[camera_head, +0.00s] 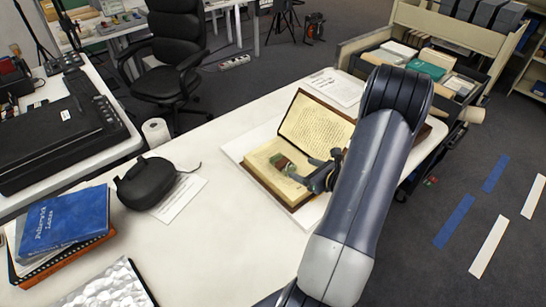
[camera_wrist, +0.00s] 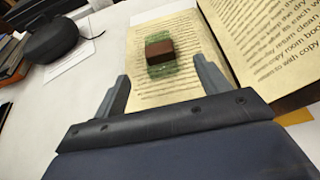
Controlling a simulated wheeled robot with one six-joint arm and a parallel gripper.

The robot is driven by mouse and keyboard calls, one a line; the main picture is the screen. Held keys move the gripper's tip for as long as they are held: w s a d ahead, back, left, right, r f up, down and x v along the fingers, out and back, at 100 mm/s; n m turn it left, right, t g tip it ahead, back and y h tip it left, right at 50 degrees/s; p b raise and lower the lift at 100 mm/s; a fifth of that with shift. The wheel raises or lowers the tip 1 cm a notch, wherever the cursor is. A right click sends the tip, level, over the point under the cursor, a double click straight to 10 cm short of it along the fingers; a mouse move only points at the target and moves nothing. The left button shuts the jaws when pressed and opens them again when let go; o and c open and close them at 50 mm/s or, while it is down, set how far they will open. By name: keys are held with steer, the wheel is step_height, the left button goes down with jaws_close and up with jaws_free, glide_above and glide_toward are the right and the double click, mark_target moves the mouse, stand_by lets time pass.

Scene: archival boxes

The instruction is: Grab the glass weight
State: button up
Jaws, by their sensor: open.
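The glass weight (camera_head: 289,167) is a small green block with a brown band across its middle. It lies on the lower page of the open book (camera_head: 265,185). My gripper (camera_head: 309,172) reaches in from the right over the book, close to the weight. In the wrist view my gripper (camera_wrist: 160,72) has its fingers wide apart with nothing between them. The far side of the weight is hidden.
The book lies on a white table (camera_head: 200,240). A black case (camera_head: 148,182) sits on a paper sheet left of the book. Blue and orange books (camera_head: 65,220) are stacked at the far left. The book's raised page (camera_wrist: 262,40) stands right of the gripper.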

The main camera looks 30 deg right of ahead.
glide_toward(280, 159)
steer(key=shift+w+f+b, duration=0.4)
steer(key=shift+w+f, duration=0.4)
steer(key=shift+w, duration=0.2)
steer(key=x, duration=0.5)
steer(key=shift+w+a, duration=0.3)
steer(key=shift+w, duration=0.05)
steer(key=shift+c, duration=0.5)
steer(key=c, duration=1.1)
steer(key=shift+r, duration=0.15)
steer(key=shift+c, duration=0.2)
